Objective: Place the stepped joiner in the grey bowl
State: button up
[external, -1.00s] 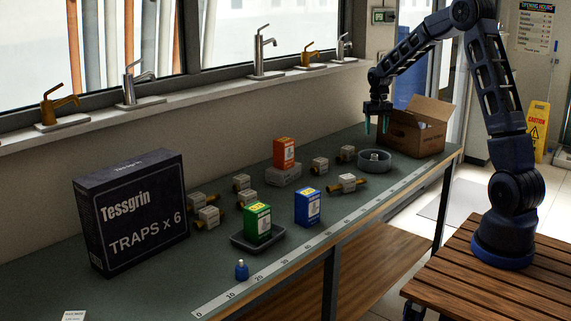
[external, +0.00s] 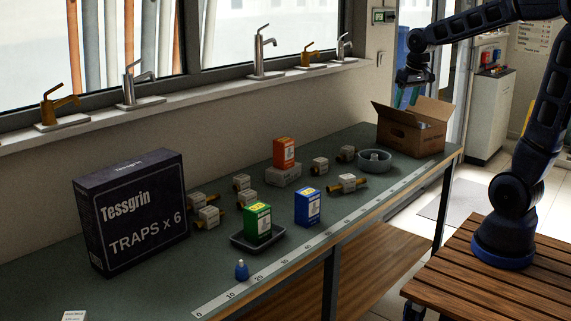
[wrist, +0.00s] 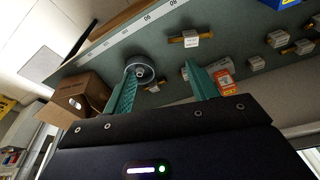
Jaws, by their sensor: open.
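The grey bowl (external: 363,167) stands toward the far end of the bench; a small pale object shows inside it, too small to identify. The wrist view also shows the bowl (wrist: 150,77), just beyond my left finger. Several brass fittings with white tags lie on the bench, among them one left of the bowl (external: 346,153) and one nearer the ruler (external: 348,183). I cannot tell which piece is the stepped joiner. My gripper (external: 413,80) is raised above the bench near the cardboard box; in the wrist view its teal fingers (wrist: 160,85) are apart with nothing between them.
An open cardboard box (external: 412,137) stands behind the bowl at the bench's far end. An orange carton (external: 284,153), a blue carton (external: 307,206), a green carton (external: 257,223) on a dark tray and a big black box (external: 133,212) stand leftward. A ruler strip runs along the front edge.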

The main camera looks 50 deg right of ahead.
jog(key=s+a+n+t, duration=0.1)
jog(key=s+a, duration=0.2)
jog(key=s, duration=0.6)
jog(key=s+a+n, duration=0.2)
jog(key=s+a, duration=0.1)
jog(key=s, duration=0.6)
jog(key=shift+a+f+t+y, duration=0.25)
jog(key=shift+a+t+y, duration=0.05)
jog(key=shift+t+y, duration=0.1)
